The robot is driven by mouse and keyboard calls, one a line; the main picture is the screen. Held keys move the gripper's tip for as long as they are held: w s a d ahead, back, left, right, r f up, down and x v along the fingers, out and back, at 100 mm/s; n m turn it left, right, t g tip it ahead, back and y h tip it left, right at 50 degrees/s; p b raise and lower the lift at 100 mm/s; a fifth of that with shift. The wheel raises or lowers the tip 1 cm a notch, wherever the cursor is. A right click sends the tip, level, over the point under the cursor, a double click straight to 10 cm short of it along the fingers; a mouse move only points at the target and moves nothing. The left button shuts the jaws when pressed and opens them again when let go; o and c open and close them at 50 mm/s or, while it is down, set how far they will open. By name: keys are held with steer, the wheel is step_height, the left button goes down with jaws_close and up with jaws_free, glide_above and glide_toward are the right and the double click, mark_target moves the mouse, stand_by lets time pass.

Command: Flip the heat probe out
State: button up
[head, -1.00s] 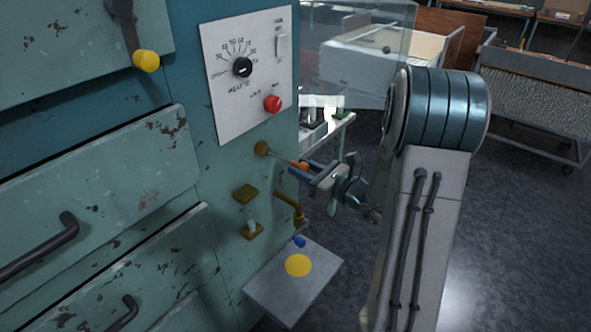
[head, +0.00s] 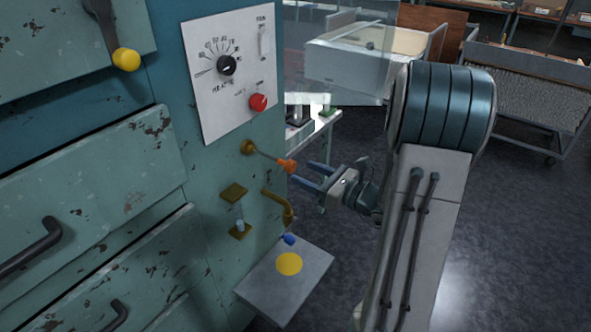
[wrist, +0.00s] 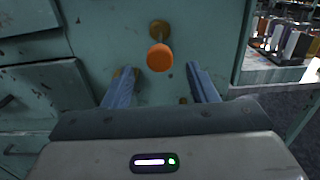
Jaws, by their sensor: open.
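The heat probe (head: 287,166) is a thin metal rod with an orange tip, on a round brass mount (head: 248,147) on the teal cabinet's side. The rod points outward from the panel, toward the right and slightly down. In the wrist view the orange tip (wrist: 160,57) faces the camera, ahead of and above the fingers. My gripper (head: 309,175) is open, with its two blue fingers apart and empty. In the head view it is just right of the orange tip. In the wrist view the gap between the fingers (wrist: 160,85) lies below the tip.
A white panel with a dial (head: 226,65) and red button (head: 258,102) is above the probe. A brass bent pipe (head: 281,207) and a grey shelf (head: 262,284) with a yellow disc are below. Floor right of the cabinet is open.

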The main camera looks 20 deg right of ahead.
steer(key=v, duration=0.8)
steer(key=shift+s+d, duration=0.2)
steer(key=shift+s, duration=0.1)
steer(key=s+a+r+n+g+p, duration=0.1)
steer(key=s+a+n+g, duration=0.45)
steer(key=a+n, duration=0.2)
steer(key=s+a+r+n+g+p, duration=0.1)
steer(key=s+a+n+g, duration=0.3)
steer(key=a+n+g, duration=0.4)
steer(key=s+d+r+n+t+h+p, duration=0.1)
steer(key=s+d+r+n+h+p, duration=0.1)
steer(key=n+h, duration=0.8)
step_height(320, 180, up, 3)
steer(key=s+n+p, duration=0.1)
steer(key=s+n, duration=0.1)
steer(key=n, duration=0.1)
steer(key=shift+s+f+t+h, duration=0.15)
steer(key=shift+f+t+h, duration=0.1)
steer(key=shift+t+h, duration=0.1)
